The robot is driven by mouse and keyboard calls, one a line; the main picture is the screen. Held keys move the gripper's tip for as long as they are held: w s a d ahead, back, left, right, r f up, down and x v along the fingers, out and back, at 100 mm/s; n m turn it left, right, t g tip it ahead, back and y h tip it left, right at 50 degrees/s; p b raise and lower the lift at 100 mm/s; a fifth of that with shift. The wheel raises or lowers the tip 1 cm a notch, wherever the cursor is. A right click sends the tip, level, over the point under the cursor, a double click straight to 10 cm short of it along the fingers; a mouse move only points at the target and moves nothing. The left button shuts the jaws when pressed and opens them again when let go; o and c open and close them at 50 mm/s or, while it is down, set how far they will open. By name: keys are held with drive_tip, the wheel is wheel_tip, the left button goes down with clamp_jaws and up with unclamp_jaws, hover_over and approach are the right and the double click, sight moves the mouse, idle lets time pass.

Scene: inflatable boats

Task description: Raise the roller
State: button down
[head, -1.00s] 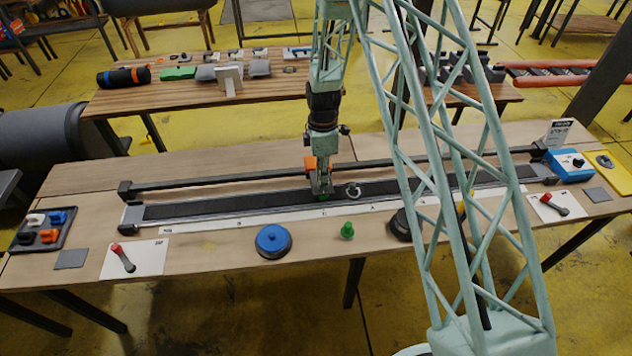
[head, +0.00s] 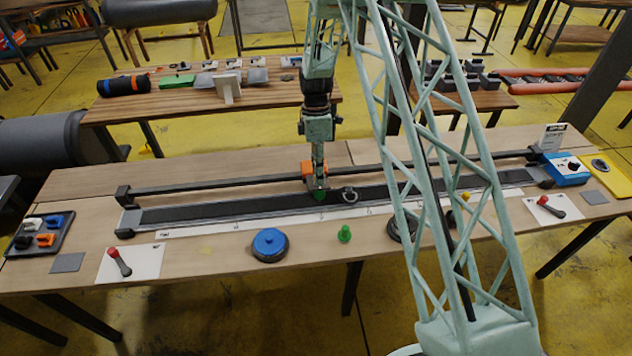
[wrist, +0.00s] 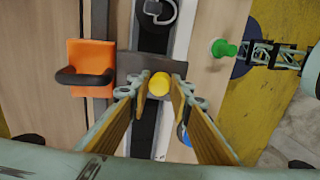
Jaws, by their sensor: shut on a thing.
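An orange carriage (head: 307,168) sits on the dark rail at the back of the long bench. It also shows in the wrist view (wrist: 90,55), with a black handle and a dark grey plate (wrist: 135,65) reaching over the black strip. My gripper (head: 318,187) points down beside the carriage, over the strip. In the wrist view its fingers (wrist: 160,84) are shut on a round yellow knob (wrist: 159,83) at the plate. A bit of green (head: 319,197) shows right below the fingertips in the head view. The roller's underside is hidden, so its contact with the strip is unclear.
A metal ring fitting (head: 350,194) lies on the black strip (head: 230,208) just right of my gripper. A blue round weight (head: 270,244) and a green peg (head: 344,234) stand in front. A blue box (head: 566,168) is at the strip's right end.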

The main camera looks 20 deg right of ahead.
drive_tip(key=c, duration=3.5)
unclamp_jaws()
drive_tip(key=shift+w+d+r, duration=0.1)
drive_tip(key=shift+w+r, duration=0.05)
drive_tip(key=shift+w, duration=0.3)
drive_tip(key=o, duration=1.1)
drive_tip(key=shift+s, duration=0.1)
drive_tip(key=shift+r, duration=0.15)
drive_tip(key=v, duration=1.1)
drive_tip(key=shift+r, duration=0.3)
drive_tip(key=shift+r, duration=0.1)
